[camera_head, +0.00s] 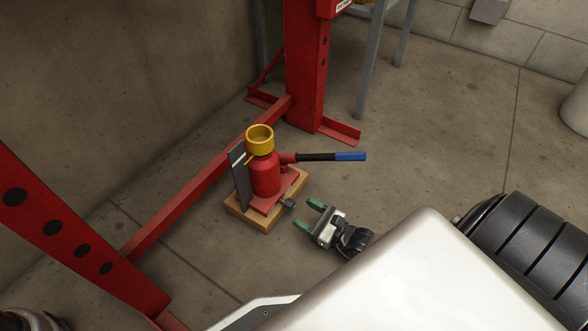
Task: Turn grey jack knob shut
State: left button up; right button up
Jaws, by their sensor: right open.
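The red bottle jack (264,175) with a yellow top collar (260,139) stands upright on a wooden block (267,224) on the floor. Its handle with a blue grip (350,156) points right. The small grey jack knob (288,203) sticks out low at the jack's front right. My right gripper (312,215) is open, with green fingertips, just right of the knob and apart from it. Nothing is between its fingers. My left gripper is not in view.
A red frame's upright (306,70) and low crossbar (200,186) stand behind and left of the jack. A dark grey plate (240,177) stands at the jack's left side. Concrete floor (430,130) is clear to the right. Grey table legs (370,60) stand at the back.

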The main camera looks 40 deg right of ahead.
aim_at(293, 207)
jog(key=shift+b+x, duration=0.6)
jog(key=shift+x, duration=1.35)
jog(key=c, duration=0.9)
